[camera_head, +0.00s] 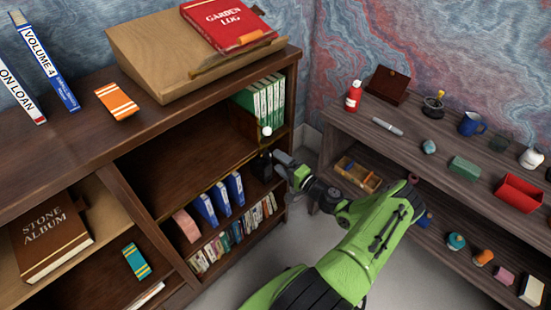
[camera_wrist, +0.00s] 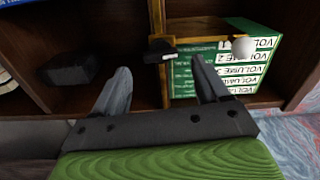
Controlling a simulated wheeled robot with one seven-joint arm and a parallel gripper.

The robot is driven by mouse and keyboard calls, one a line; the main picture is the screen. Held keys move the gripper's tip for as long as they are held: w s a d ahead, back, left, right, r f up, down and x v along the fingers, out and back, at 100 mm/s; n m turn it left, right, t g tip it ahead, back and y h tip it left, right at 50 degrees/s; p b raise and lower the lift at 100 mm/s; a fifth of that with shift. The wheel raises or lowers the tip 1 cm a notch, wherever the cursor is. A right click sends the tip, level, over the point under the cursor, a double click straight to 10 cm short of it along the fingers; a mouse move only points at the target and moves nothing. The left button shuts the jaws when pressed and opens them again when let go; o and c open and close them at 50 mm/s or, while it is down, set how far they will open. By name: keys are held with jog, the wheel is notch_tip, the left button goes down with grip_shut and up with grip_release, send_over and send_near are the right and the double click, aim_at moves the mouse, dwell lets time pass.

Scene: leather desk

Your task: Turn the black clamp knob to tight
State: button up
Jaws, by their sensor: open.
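In the wrist view the black clamp knob (camera_wrist: 161,47) sits at the end of a brass-coloured bar (camera_wrist: 205,40) that runs across the green volumes (camera_wrist: 225,75). A small pale mark shows on its lower edge. My gripper (camera_wrist: 160,72) is open and empty, its two grey fingers pointing towards the shelf, one to each side of the knob in the picture. The fingers look short of the knob, with no contact visible. In the head view my gripper (camera_head: 282,165) is at the bookcase's right end, below the green volumes (camera_head: 263,104); the knob cannot be made out clearly there.
A white ball (camera_wrist: 243,48) stands out at the bar's right end. A dark block (camera_wrist: 68,68) lies on the shelf to the left. Blue binders (camera_head: 220,198) stand on a lower shelf. A side shelf (camera_head: 400,147) with small items is at the right.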

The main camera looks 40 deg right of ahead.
jog(key=s+p, duration=0.1)
jog(key=s, duration=1.1)
jog(key=shift+s+d, duration=0.15)
jog(key=shift+s, duration=0.25)
jog(key=shift+r, duration=0.1)
jog(key=w+a+r+n+g+y+p, duration=0.2)
jog(key=w+a+r+n+g+y, duration=0.15)
jog(key=a+r+n+g, duration=0.45)
jog(key=w+a+r+n+g+y+p, duration=0.2)
jog(key=w+a+r+n+g, duration=0.3)
jog(key=a+r, duration=0.5)
jog(key=s+a+r+n+g+h+p, duration=0.1)
jog(key=s+a+r+n+h, duration=0.1)
jog(key=s+a+r, duration=0.4)
jog(key=s+a+r+n+g+h+p, duration=0.1)
jog(key=s+a+r+h+p, duration=0.2)
jog(key=r, duration=0.4)
jog(key=s+a+r+t+h, duration=0.1)
jog(key=s+a+r+t, duration=0.1)
jog(key=s+a+r, duration=0.2)
jog(key=s+r, duration=0.2)
jog(key=s, duration=0.2)
jog(key=shift+r+n+t, duration=0.15)
jog(key=shift+n+t, duration=0.15)
